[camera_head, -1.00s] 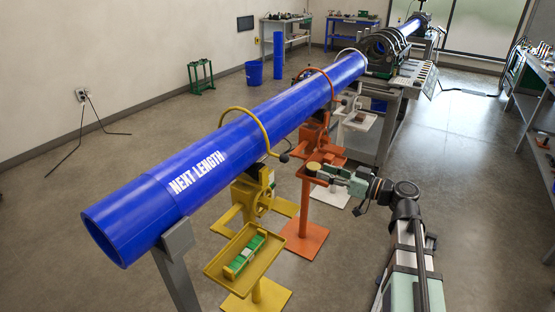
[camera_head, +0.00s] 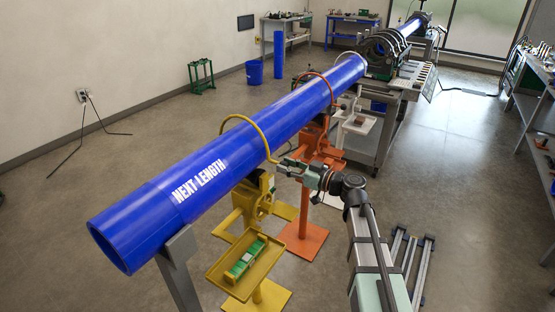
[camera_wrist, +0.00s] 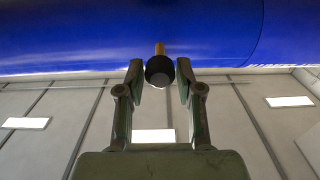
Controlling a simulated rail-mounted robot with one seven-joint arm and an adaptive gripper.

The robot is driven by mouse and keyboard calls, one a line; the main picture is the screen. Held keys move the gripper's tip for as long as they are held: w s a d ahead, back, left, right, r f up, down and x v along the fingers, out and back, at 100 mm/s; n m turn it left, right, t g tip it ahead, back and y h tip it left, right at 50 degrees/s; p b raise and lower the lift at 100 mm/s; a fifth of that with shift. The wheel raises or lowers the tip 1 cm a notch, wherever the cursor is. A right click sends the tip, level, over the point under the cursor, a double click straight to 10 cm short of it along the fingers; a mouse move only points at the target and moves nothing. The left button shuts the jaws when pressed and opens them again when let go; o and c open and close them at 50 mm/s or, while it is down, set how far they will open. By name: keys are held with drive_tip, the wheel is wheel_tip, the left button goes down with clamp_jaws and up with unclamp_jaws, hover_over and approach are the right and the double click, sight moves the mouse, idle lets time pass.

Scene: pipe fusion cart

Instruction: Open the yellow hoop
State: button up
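The yellow hoop (camera_head: 243,120) arches over the blue pipe (camera_head: 230,165), above the yellow stand (camera_head: 248,205). Its near end comes down on the right side of the pipe. In the wrist view the hoop's end (camera_wrist: 160,49) carries a dark round knob (camera_wrist: 159,71). My gripper (camera_head: 283,166) is beside that end in the head view, where the knob is hard to make out. In the wrist view my gripper (camera_wrist: 159,82) is open, with one finger on each side of the knob and a gap showing on both sides.
A yellow tray (camera_head: 245,262) with a green object (camera_head: 246,257) is below, in front of the yellow stand. An orange stand (camera_head: 310,200) with an orange hoop (camera_head: 317,78) is just behind my gripper.

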sight(277, 163)
drive_tip(key=shift+p+x, duration=0.4)
drive_tip(key=shift+x, duration=1.5)
clamp_jaws()
drive_tip(key=shift+d+r, duration=0.1)
